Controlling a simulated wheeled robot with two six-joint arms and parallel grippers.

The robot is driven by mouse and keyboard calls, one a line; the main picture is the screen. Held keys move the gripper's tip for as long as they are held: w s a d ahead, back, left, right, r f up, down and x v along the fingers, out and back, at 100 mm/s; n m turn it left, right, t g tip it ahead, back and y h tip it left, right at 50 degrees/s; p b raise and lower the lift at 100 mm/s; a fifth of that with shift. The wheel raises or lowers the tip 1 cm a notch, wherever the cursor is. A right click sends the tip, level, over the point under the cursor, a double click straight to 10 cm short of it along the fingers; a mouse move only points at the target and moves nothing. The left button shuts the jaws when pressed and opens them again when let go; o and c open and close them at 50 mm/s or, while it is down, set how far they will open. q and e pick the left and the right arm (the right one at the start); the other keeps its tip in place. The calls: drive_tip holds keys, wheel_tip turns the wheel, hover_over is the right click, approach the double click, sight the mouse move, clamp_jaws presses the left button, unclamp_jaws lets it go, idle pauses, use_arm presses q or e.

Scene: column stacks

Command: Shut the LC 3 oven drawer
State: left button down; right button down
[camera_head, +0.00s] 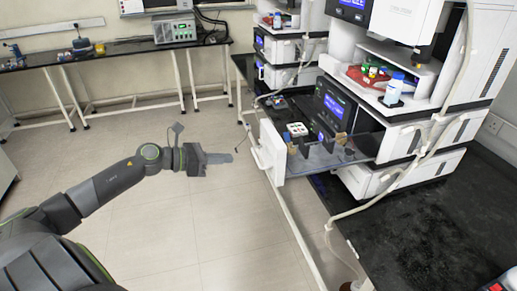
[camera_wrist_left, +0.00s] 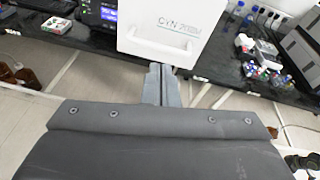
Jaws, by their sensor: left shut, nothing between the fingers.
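The oven drawer (camera_head: 270,148) stands pulled out from the middle column stack in the head view, its white front panel facing my left arm. Its clear-sided tray (camera_head: 325,158) reaches back to the instrument. In the left wrist view the white front panel (camera_wrist_left: 172,32) with printed lettering fills the top middle. My left gripper (camera_head: 228,158) is shut and empty, pointing at the panel from the left with a gap in the head view. Its fingers (camera_wrist_left: 161,72) overlap the panel's lower edge in the wrist view; contact cannot be told there. My right gripper is out of view.
More white instrument stacks stand behind and to the right, with bottles (camera_head: 394,88) on a tray. A dark bench (camera_head: 430,215) runs along the right. Hoses (camera_head: 385,195) hang by the stack. The floor (camera_head: 190,225) around my left arm is clear.

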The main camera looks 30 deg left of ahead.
sight(270, 158)
use_arm(q)
drive_tip(key=w+d+m+p, duration=0.1)
drive_tip(key=w+d+p, duration=0.1)
drive_tip(key=w+d, duration=0.1)
drive_tip(key=w+d+m+p, duration=0.1)
drive_tip(key=w+d+p, duration=0.1)
drive_tip(key=w+d, duration=0.1)
drive_tip(key=shift+d+f+g, duration=0.15)
drive_tip(key=shift+d+g, duration=0.25)
drive_tip(key=shift+d, duration=0.1)
drive_tip(key=shift+w+d+f+h, duration=0.25)
drive_tip(key=shift+w+d+h, duration=0.05)
drive_tip(key=shift+w+d, duration=0.05)
drive_tip(key=shift+w, duration=0.1)
